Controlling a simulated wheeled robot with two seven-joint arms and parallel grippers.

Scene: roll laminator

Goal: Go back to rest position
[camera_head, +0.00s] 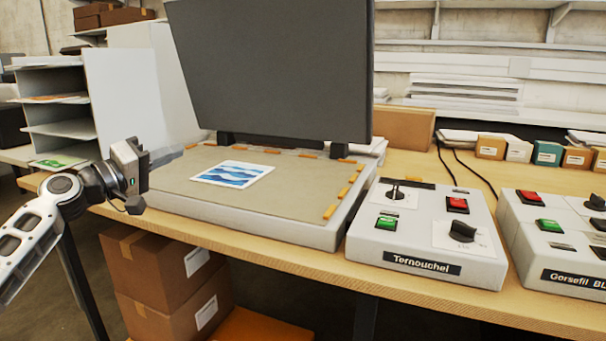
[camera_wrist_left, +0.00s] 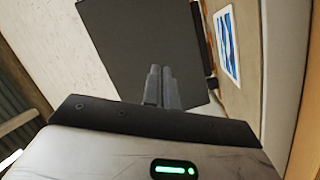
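My left gripper (camera_head: 166,156) is at the left of the head view, beside the left edge of the laminator bed (camera_head: 190,168). In the left wrist view its two fingers (camera_wrist_left: 161,88) lie side by side, closed together with nothing visible between them. A small sheet with blue waves (camera_head: 232,174) lies flat on the bed, to the right of the gripper and apart from it. It also shows in the left wrist view (camera_wrist_left: 227,42). The laminator's dark lid (camera_head: 275,70) stands raised behind the bed. My right gripper is in neither view.
The Ternouchel control box (camera_head: 425,232) and a second control box (camera_head: 560,225) stand on the wooden table (camera_head: 300,262) at the right. A white shelf unit (camera_head: 130,90) stands behind my left gripper. Cardboard boxes (camera_head: 165,265) are stacked below the table edge.

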